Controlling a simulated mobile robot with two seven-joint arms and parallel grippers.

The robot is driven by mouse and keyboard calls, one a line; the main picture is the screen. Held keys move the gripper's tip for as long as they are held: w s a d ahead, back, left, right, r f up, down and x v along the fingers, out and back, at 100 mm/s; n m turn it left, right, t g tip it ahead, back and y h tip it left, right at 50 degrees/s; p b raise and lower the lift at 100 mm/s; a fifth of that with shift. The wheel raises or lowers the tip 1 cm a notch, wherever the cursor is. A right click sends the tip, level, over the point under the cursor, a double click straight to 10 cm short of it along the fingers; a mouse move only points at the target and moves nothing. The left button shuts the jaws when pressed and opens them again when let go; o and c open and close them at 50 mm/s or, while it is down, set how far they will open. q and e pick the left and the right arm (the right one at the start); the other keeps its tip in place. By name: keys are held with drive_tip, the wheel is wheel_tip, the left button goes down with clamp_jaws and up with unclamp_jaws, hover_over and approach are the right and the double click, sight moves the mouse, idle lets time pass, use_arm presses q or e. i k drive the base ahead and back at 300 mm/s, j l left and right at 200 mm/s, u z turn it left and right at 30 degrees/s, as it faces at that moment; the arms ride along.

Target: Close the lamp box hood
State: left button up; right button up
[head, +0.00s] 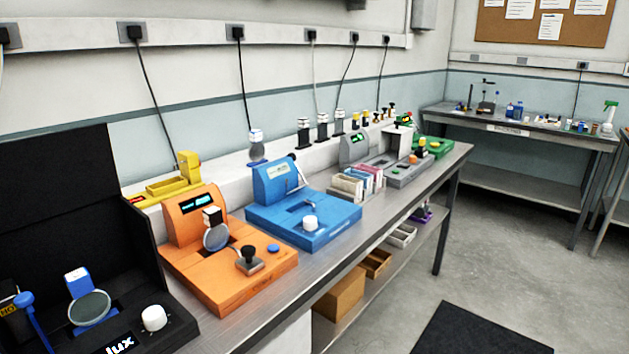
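A black box (185,335) marked "lux" stands at the near left end of the bench, cut off by the picture's edge. A tall black panel (60,200) rises upright behind it, so the box stands open at the front. Inside are a round grey lens or disc (90,308) on a blue mount and a white knob (154,318). A blue lever-like part (35,325) with a partly cut yellow label stands at the far left. I cannot tell for certain which part is the hood. Neither of my grippers is in view.
An orange device (200,270) stands right beside the black box, then a blue device (320,225) and grey and green devices farther along the steel bench. A yellow device (175,180) sits behind. The floor (400,300) in front is clear, with a dark mat (480,330).

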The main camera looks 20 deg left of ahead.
sight(43, 176)
drive_tip(key=k+j, duration=0.3)
drive_tip(key=j, duration=0.15)
drive_tip(key=k+j, duration=0.6)
drive_tip(key=j, duration=0.25)
